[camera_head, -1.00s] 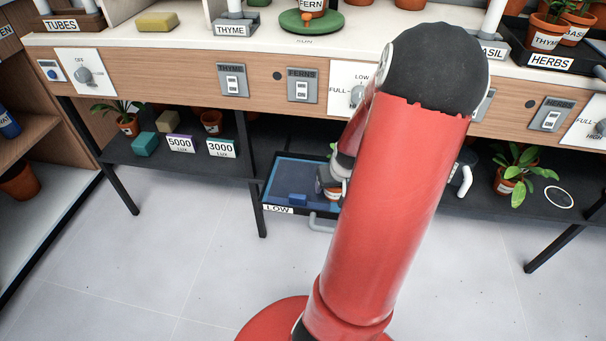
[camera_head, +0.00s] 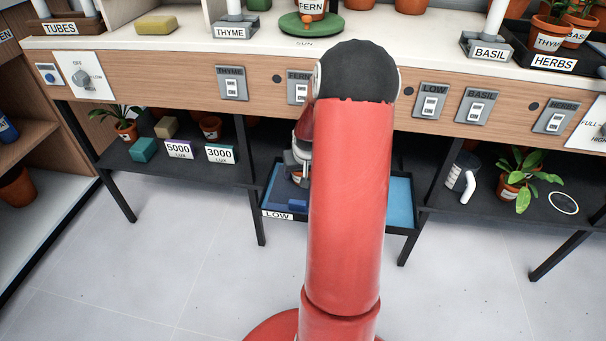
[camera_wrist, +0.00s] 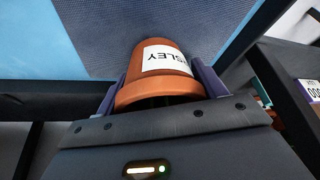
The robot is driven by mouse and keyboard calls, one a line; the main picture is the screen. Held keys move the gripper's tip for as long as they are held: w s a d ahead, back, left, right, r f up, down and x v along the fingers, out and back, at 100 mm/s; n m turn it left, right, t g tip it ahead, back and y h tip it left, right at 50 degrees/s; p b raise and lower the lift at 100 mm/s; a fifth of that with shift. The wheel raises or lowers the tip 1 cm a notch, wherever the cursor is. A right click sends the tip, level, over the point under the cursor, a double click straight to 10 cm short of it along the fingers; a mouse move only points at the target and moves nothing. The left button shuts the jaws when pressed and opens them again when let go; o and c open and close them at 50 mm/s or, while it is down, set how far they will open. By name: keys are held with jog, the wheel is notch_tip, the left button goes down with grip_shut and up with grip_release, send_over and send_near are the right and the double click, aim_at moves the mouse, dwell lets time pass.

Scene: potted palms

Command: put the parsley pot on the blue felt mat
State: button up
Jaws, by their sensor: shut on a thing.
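The terracotta parsley pot (camera_wrist: 140,75), its white label partly readable and upside down, sits between the two fingers of my gripper (camera_wrist: 162,82) in the wrist view. My gripper is shut on it. In the head view my gripper (camera_head: 298,165) is over the left part of the low tray, and the pot (camera_head: 297,178) is mostly hidden by it. A dark blue textured surface (camera_wrist: 100,45), seemingly the felt mat, lies beyond the pot. I cannot tell whether the pot touches it. The parsley leaves are not visible.
A grey mug-like can (camera_head: 462,178) and a leafy pot (camera_head: 510,190) stand right.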

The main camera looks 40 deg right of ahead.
jog(key=shift+s+f, duration=0.2)
jog(key=shift+f, duration=0.35)
jog(key=shift+f, duration=0.1)
jog(key=shift+f, duration=0.15)
jog(key=o, duration=1.1)
jog(key=shift+c, duration=0.2)
